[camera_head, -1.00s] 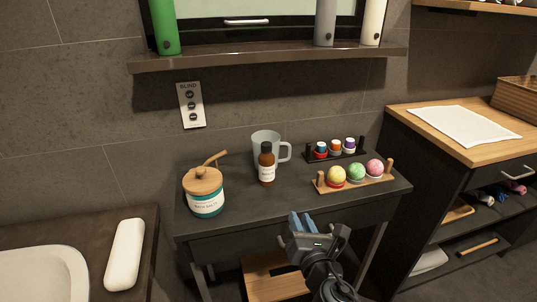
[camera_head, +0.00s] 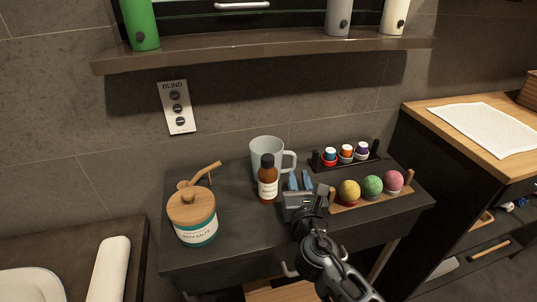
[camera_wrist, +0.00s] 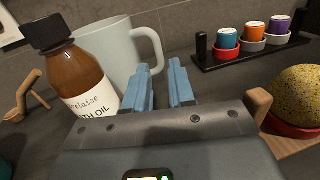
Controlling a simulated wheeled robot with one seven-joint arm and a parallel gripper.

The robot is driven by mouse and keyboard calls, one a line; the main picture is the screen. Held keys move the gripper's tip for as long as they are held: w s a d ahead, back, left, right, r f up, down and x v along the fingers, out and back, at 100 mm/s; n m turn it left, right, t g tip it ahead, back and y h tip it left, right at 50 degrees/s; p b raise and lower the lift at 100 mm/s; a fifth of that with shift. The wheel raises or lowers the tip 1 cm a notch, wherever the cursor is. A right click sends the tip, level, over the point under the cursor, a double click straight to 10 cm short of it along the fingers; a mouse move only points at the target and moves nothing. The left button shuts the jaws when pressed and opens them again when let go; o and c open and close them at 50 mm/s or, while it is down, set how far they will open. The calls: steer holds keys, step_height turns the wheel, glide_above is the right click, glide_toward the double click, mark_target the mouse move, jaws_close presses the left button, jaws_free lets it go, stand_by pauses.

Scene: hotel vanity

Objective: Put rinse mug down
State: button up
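The pale grey-green rinse mug (camera_head: 262,147) stands upright on the dark vanity table (camera_head: 233,228), near the wall, with its handle to the right. It also shows in the wrist view (camera_wrist: 115,47), partly hidden by the brown bath oil bottle (camera_wrist: 82,77). That bottle (camera_head: 268,181) stands just in front of the mug. My gripper (camera_head: 300,181) is over the table, right of the bottle and in front of the mug's handle. Its blue fingers (camera_wrist: 167,88) are apart with nothing between them. The handle shows just beyond them.
A wooden rack of bath bombs (camera_head: 374,196) stands right of my gripper. A black rack of small coloured pots (camera_head: 349,161) is behind it. A bath salts jar (camera_head: 194,218) with a wooden scoop stands at left. A shelf (camera_head: 265,50) overhangs the back.

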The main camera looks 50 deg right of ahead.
mark_target(294, 162)
steer(key=x, duration=0.6)
steer(key=p+x, duration=0.1)
steer(key=x, duration=0.1)
steer(key=shift+w+d+r, duration=0.25)
steer(key=shift+w+r, duration=0.05)
steer(key=shift+w, duration=0.05)
jaws_close()
